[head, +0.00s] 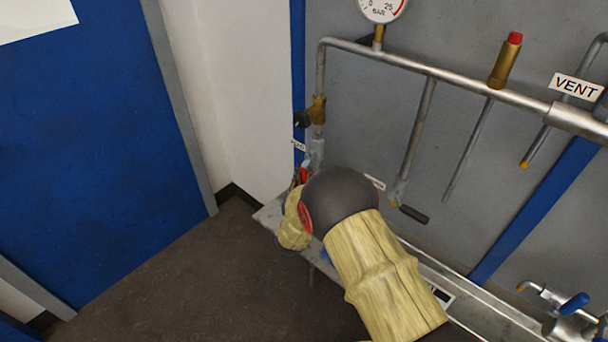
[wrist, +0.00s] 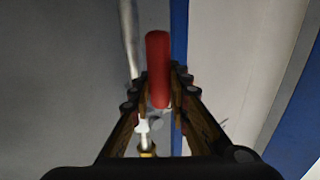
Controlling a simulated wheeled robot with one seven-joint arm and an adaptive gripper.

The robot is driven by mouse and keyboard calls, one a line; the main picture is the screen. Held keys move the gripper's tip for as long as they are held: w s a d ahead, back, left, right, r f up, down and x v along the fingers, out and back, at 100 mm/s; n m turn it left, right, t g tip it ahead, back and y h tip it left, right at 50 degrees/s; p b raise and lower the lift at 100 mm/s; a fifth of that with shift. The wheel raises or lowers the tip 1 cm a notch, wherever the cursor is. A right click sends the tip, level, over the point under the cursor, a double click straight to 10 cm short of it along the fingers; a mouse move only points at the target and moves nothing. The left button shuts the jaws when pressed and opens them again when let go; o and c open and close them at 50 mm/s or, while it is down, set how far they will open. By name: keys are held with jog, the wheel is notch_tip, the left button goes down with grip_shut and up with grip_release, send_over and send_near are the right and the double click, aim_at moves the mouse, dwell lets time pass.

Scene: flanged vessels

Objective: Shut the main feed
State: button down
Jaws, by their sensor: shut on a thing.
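The red lever handle (wrist: 158,65) stands upright in the wrist view, between the two fingers of my gripper (wrist: 162,88). My gripper is shut on it. In the head view a small part of the red handle (head: 304,173) shows just left of the dark wrist joint, beside the lower end of the left vertical pipe (head: 318,152). A small white label (head: 299,146), too small to read surely, sits just above it. My arm hides most of my gripper and the valve body in the head view, so the lever's exact angle to the pipe cannot be told.
A pressure gauge (head: 380,8) tops the horizontal pipe (head: 450,80). A black lever (head: 414,214) is to the right, and a blue lever (head: 574,303) at lower right. The floor at left is clear.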

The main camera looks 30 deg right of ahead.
jog(key=s+d+r+n+g+p, duration=0.2)
jog(key=s+r+n+g+p, duration=0.4)
jog(key=p, duration=2.8)
jog(key=r+n+g, duration=0.1)
jog(key=n+g, duration=0.3)
jog(key=n, duration=0.1)
jog(key=shift+s+d+g, duration=0.15)
jog(key=shift+s+g, duration=0.05)
jog(key=shift+g, duration=0.2)
jog(key=c, duration=1.7)
grip_release()
jog(key=v, duration=1.2)
jog(key=shift+w+f, duration=0.1)
